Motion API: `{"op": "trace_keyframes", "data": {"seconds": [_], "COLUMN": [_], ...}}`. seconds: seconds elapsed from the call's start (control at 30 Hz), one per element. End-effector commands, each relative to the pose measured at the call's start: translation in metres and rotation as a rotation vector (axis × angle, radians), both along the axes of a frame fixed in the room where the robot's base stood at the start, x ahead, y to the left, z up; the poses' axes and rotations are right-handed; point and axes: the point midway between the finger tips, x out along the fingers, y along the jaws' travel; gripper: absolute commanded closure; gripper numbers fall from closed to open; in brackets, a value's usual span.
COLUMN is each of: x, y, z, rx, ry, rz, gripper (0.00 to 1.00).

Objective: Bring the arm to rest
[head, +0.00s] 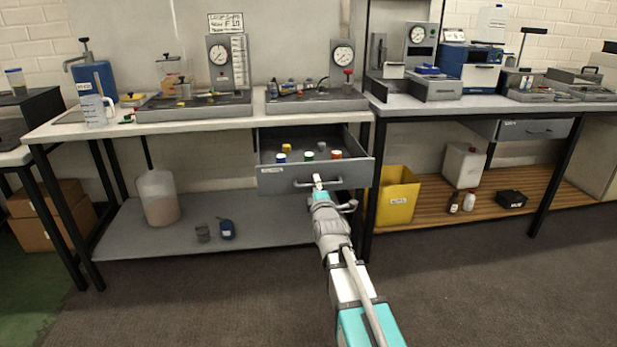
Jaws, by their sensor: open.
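My arm reaches forward from the bottom of the head view. My gripper (318,183) is at the front of a pulled-out grey drawer (350,175) under the left bench, right by its handle (302,184). The gripper is open; whether its fingers touch the handle or stand just clear of it, I cannot tell. The drawer holds several small items, among them a green-capped one (308,155), an orange one (336,154), a blue one (281,157) and a yellow one (287,148).
The left bench (200,122) carries gauges and apparatus. A lower shelf (180,235) holds a large bottle (158,197). A yellow bin (398,195) stands right of the drawer. Another closed drawer (535,130) is under the right bench. The front floor (480,290) is clear.

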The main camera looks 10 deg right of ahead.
Motion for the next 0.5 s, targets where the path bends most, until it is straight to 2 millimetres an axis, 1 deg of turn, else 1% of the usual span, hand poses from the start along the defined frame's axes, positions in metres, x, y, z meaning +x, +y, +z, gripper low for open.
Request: {"op": "trace_keyframes", "data": {"seconds": [0.13,0.23,0.5], "x": [0.0,0.001,-0.002], "y": [0.008,0.019,0.067], "z": [0.003,0.004,0.006], "rx": [0.02,0.048,0.176], "ry": [0.021,0.056,0.219], "rz": [0.014,0.035,0.114], "gripper": [0.49,0.49,0.49]}}
